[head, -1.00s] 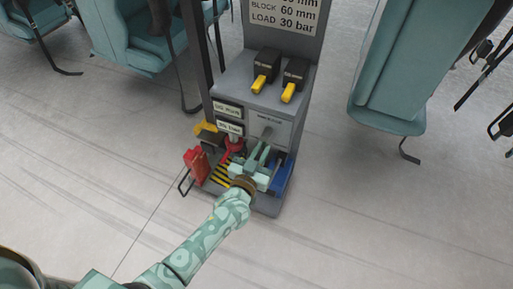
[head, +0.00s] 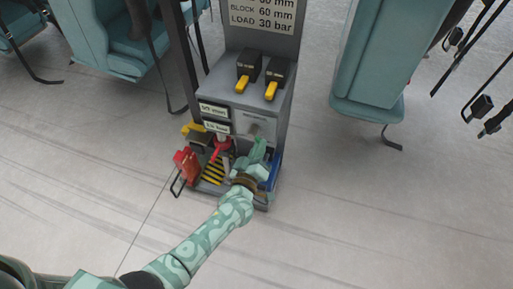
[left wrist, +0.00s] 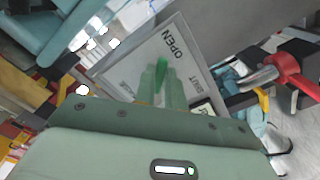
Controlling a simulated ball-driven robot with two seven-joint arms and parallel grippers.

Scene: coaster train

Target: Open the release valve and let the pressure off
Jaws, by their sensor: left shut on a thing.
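The release valve's plate (left wrist: 135,65) shows in the left wrist view, lettered OPEN on one side and SHUT on the other. In the head view, its grey plate (head: 255,127) is on the front of the grey stand. My left gripper (head: 259,148) is at this plate, with its fingers together. In the left wrist view my fingers (left wrist: 160,82) are closed around a slim green piece, which I take for the valve handle (left wrist: 160,62). The fingers hide most of it, and its exact angle is unclear. My right gripper is not in view.
Two black switches with yellow levers (head: 270,90) sit higher on the stand. A red block (head: 186,162) and a red-handled part (head: 220,148) are left of my gripper. A blue part is close on its right. Teal seats (head: 375,60) flank the stand; the floor in front is clear.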

